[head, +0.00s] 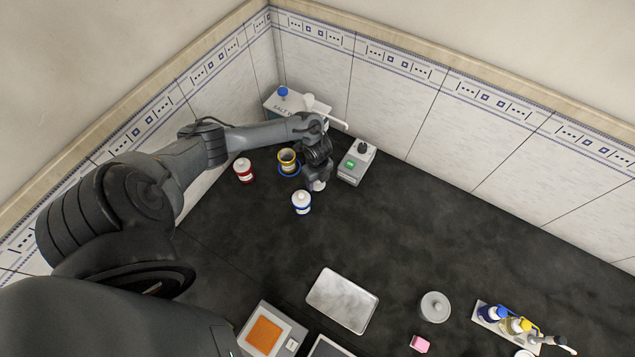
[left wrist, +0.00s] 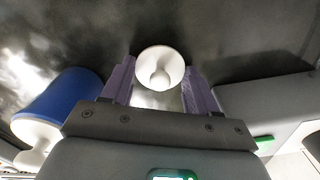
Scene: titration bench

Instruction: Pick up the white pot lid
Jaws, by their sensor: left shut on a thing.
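My left gripper (head: 318,182) is shut on a small round white lid (left wrist: 160,62). In the left wrist view the lid sits between the two purple fingers, with its pale knob towards the camera. In the head view only a bit of white shows below the gripper. The lid appears held above the dark bench. A white pot with a blue band (head: 301,203) stands just left of the gripper, its own lid on. A yellow pot (head: 287,157), seemingly open, stands on a blue saucer (head: 289,170) up and left of the gripper. My right gripper is not in view.
A red-banded lidded pot (head: 243,170) stands further left. A grey device with a green display (head: 356,162) is close right of the gripper. A metal tray (head: 342,300) and grey round lid (head: 435,307) lie in front. The middle bench is clear.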

